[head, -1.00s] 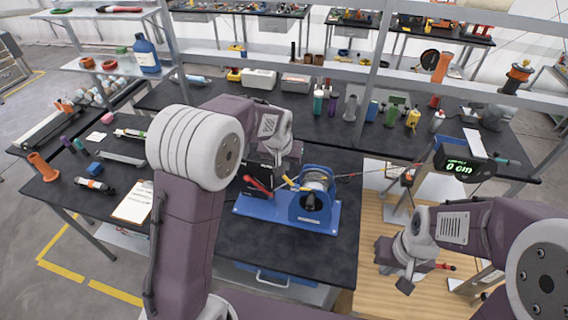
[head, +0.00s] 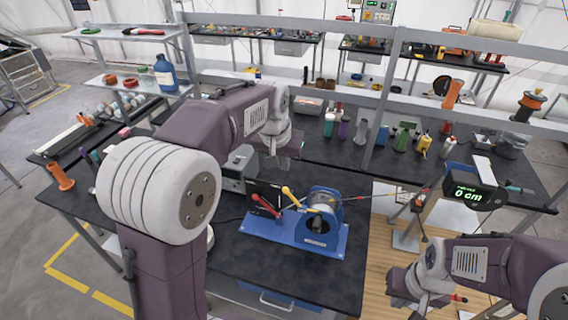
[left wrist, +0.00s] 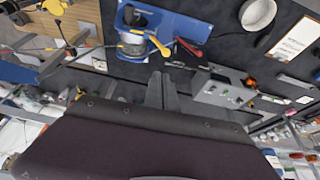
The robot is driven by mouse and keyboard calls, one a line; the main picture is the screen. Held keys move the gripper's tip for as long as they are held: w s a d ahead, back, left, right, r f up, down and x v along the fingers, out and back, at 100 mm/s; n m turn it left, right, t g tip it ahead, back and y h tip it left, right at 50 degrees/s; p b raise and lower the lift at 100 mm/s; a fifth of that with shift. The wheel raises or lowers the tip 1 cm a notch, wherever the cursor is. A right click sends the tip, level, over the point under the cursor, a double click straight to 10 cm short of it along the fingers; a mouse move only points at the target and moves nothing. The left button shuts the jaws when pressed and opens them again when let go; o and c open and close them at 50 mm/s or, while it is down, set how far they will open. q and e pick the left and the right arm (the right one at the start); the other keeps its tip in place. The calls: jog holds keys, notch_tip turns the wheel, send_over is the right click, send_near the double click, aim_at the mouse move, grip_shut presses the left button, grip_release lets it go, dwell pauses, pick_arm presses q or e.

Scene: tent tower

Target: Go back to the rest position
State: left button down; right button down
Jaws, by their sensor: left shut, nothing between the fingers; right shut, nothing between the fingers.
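My left gripper (head: 287,148) is above the black bench, behind the blue winch, with its arm arching in from the left. In the left wrist view its fingers (left wrist: 162,90) are together and empty. My right gripper (head: 402,300) is low at the right, over the wooden surface, and is shut; its fingertips are small and partly hidden by its own wrist. The blue winch (head: 290,232) with its drum and yellow-knobbed crank stands on the bench, apart from both grippers. It also shows in the left wrist view (left wrist: 180,32).
A grey metal box (head: 235,170) stands close to my left arm. A display (head: 472,190) reads 0 cm at the right. Shelf rails and several bottles line the bench's back.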

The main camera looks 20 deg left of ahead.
pick_arm(q)
jog(key=s+a+f+g+b, duration=0.1)
jog(key=s+f+b, duration=0.6)
jog(key=f, duration=0.9)
jog(key=s+a+f+g+b, duration=0.1)
jog(key=s+f+g+b, duration=0.1)
jog(key=s+f+b, duration=0.6)
jog(key=s+f, duration=0.5)
jog(key=f, duration=0.3)
jog(key=shift+s, duration=0.15)
jog(key=shift+a, duration=0.1)
